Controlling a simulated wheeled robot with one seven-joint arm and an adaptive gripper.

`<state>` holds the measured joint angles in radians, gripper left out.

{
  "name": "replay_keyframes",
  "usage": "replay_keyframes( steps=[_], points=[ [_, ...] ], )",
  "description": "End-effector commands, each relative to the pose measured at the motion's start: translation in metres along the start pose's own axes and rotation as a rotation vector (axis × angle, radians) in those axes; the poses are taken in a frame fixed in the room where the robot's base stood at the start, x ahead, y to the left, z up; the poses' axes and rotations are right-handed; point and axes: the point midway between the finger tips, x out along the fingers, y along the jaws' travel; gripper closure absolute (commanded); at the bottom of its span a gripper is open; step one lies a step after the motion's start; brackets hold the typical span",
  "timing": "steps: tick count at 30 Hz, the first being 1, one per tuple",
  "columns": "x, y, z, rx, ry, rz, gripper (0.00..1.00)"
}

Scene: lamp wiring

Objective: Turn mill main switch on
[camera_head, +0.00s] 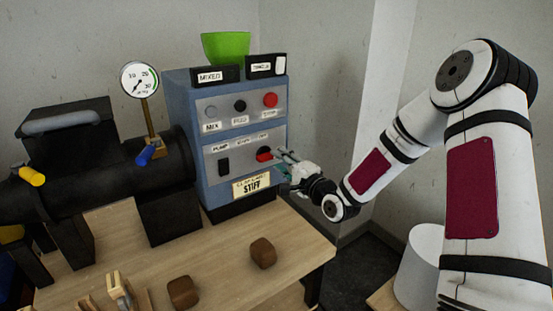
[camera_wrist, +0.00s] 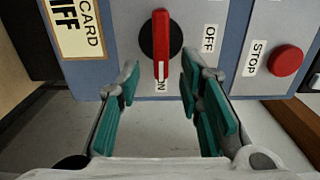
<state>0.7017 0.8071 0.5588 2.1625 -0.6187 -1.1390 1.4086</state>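The main switch is a red rotary handle on a black round base on the blue mill cabinet's lower panel. It shows in the head view (camera_head: 264,154) and the wrist view (camera_wrist: 161,45). In the wrist view, its white-marked end points down at a label partly hidden behind it, with an N readable. The OFF label (camera_wrist: 209,38) is to its right. My gripper (camera_wrist: 160,88) is open and empty, its green-padded fingers apart just below the handle's marked end in the wrist view. In the head view my gripper (camera_head: 282,164) is close to the panel, right of the switch.
A red STOP button (camera_wrist: 286,61) and a STIFF card (camera_wrist: 74,25) flank the switch in the wrist view. Brown lumps (camera_head: 263,253) lie on the wooden table (camera_head: 232,270). A green bowl (camera_head: 226,46) tops the cabinet.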

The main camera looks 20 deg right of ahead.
Motion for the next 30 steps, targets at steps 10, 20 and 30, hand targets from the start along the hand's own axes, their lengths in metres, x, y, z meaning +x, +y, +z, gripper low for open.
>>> replay_keyframes(
  steps=[10, 20, 30],
  points=[
    [-0.069, 0.0, -0.001, 0.001, 0.002, 0.001, 0.67],
    [-0.09, 0.0, 0.0, 0.0, 0.001, 0.0, 0.67],
    [-0.09, 0.0, 0.0, 0.0, 0.0, 0.001, 0.67]
  ],
)
